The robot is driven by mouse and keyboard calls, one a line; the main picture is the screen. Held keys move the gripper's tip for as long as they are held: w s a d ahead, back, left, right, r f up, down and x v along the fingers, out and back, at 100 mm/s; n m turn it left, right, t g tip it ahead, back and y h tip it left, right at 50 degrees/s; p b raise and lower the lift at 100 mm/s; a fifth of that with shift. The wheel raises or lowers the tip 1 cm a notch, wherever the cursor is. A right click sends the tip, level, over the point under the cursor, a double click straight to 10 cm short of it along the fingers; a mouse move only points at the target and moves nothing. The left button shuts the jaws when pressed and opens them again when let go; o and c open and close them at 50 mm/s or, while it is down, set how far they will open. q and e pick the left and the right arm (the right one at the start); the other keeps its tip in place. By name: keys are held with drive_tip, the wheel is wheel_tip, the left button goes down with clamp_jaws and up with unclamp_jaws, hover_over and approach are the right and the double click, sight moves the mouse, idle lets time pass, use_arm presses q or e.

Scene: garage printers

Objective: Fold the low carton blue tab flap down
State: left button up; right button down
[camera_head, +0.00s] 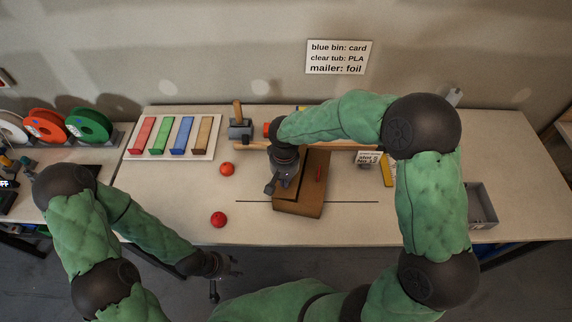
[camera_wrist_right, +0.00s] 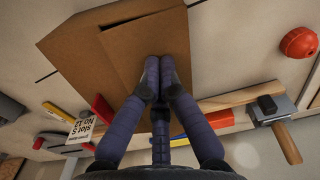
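The low brown carton (camera_head: 313,192) sits on the table in front of me, a flap lying across its top. In the right wrist view the carton (camera_wrist_right: 85,45) fills the upper left, with a lighter brown flap (camera_wrist_right: 150,40). My left gripper (camera_head: 226,274) is open and empty off the table's front edge.
Two red balls (camera_head: 227,169) (camera_head: 218,219) lie left of the carton. A hammer (camera_head: 240,125) and a wooden strip lie behind it. A white board (camera_head: 172,137) with coloured strips is at the back left, a grey bin (camera_head: 482,205) at the right.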

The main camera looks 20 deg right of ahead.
drive_tip(key=shift+f+b, duration=0.5)
drive_tip(key=shift+f, duration=0.2)
idle(0.3)
drive_tip(key=shift+r, duration=0.1)
drive_tip(key=shift+r+p, duration=1.75)
drive_tip(key=shift+r, duration=0.75)
drive_tip(key=shift+f, duration=0.1)
